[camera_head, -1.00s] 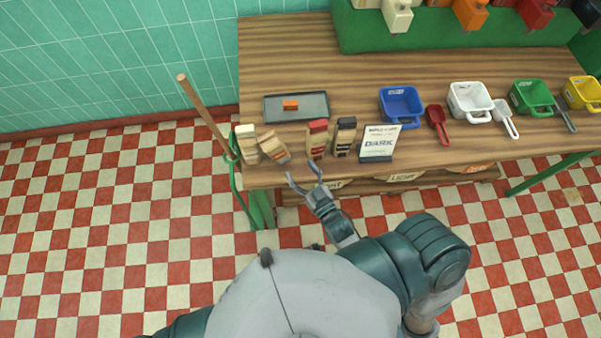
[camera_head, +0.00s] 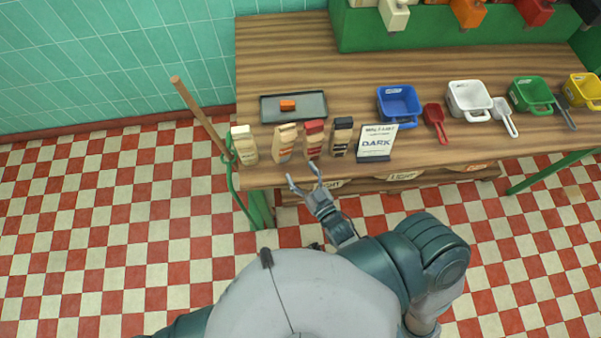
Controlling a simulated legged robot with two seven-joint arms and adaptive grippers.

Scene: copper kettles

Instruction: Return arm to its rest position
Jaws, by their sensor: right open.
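My right gripper (camera_head: 304,173) is open and empty, its two fingers spread toward the table's front edge, close below the row of small bags. Its arm is folded in front of my body. Several bags stand upright in that row: a white-topped one (camera_head: 244,146), an orange-banded tan one (camera_head: 285,143), a red-topped one (camera_head: 312,139) and a black-topped one (camera_head: 342,137). The gripper appears apart from them. My left gripper is not in view.
The wooden table (camera_head: 350,75) holds a dark tray (camera_head: 318,106) with an orange block (camera_head: 287,105), a "DARK" sign (camera_head: 376,142), and blue (camera_head: 399,106), white (camera_head: 469,100), green (camera_head: 531,95) and yellow (camera_head: 583,92) bins with scoops. A wooden pole (camera_head: 200,115) leans at the left corner.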

